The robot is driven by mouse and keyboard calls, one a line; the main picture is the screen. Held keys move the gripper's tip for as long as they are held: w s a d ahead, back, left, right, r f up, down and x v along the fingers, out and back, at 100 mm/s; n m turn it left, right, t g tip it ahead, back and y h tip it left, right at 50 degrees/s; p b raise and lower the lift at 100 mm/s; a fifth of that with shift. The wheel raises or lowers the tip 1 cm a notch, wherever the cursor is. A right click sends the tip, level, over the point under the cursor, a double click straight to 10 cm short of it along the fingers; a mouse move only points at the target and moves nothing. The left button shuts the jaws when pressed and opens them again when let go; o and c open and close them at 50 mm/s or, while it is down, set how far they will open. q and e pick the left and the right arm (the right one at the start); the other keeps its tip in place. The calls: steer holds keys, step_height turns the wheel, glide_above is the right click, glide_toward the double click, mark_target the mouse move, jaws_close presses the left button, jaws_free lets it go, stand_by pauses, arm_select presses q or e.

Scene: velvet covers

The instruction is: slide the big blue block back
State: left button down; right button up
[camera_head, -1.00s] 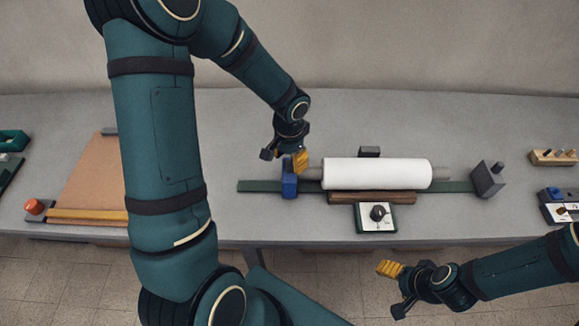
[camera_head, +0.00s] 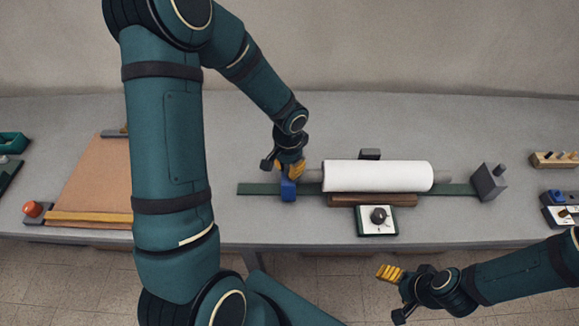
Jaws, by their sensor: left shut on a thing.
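The big blue block (camera_head: 288,191) sits on a dark green rail (camera_head: 258,189) at the left end of a white roll (camera_head: 376,175). My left gripper (camera_head: 289,173) reaches down from above, its yellow fingers shut on the top of the blue block. The fingers cover the upper part of the block. My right gripper (camera_head: 391,288) is open and empty, off the table's front edge at the lower right.
A grey end block (camera_head: 488,182) stands at the rail's right end. A wooden bar (camera_head: 371,199) and a dial box (camera_head: 377,220) lie in front of the roll. A brown board (camera_head: 95,183) lies at left.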

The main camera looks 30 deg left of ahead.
arm_select(q)
steer(key=s+a+p, duration=0.2)
steer(key=s+a, duration=0.4)
steer(key=a, duration=0.4)
steer(key=shift+s+a, duration=0.15)
steer(key=shift+a, duration=0.05)
steer(key=c, duration=0.8)
jaws_free()
steer(key=shift+s+a, duration=0.1)
steer(key=shift+a, duration=0.05)
steer(key=shift+r, duration=0.1)
step_height(320, 180, up, 12)
